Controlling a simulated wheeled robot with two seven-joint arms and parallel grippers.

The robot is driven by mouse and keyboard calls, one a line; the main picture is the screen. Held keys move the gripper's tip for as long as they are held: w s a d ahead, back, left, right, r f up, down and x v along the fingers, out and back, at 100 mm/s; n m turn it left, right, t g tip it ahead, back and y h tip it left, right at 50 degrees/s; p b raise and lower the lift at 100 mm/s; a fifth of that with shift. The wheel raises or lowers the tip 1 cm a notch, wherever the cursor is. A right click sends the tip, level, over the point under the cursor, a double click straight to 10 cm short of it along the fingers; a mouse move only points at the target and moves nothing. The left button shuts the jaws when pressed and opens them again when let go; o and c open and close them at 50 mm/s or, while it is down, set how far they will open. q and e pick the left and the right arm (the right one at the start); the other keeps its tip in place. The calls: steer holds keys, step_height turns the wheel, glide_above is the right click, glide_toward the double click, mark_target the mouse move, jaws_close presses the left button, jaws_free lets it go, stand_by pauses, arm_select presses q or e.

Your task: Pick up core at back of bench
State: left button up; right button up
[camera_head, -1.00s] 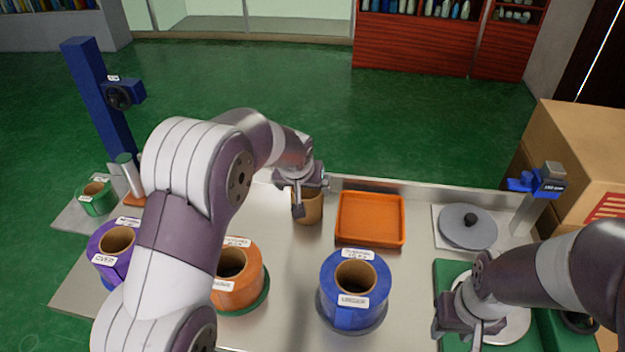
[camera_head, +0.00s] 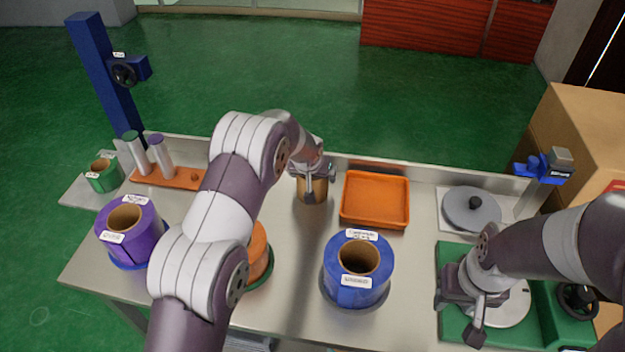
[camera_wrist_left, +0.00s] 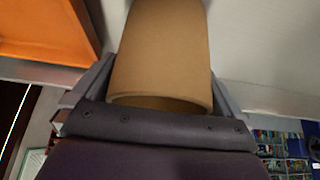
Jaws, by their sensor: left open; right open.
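The core, a plain brown cardboard tube (camera_head: 312,190), stands upright at the back of the bench (camera_head: 300,290), just left of the orange tray. My left gripper (camera_head: 314,183) is at the core, with its jaws open. In the left wrist view the core (camera_wrist_left: 163,50) lies between the two open fingers, which show on either side of it; I cannot tell whether they touch it. My right gripper (camera_head: 462,318) is open and empty, over the green base with a round plate at the right.
An orange tray (camera_head: 375,223) sits right beside the core. A blue roll (camera_head: 358,290) stands in front, a purple roll (camera_head: 130,250) at the left, and an orange roll (camera_head: 258,255) is partly behind my left arm. A grey disc (camera_head: 471,209) lies at the back right.

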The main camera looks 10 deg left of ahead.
arm_select(q)
steer(key=c, duration=0.7)
steer(key=shift+r, duration=0.15)
steer(key=shift+c, duration=0.2)
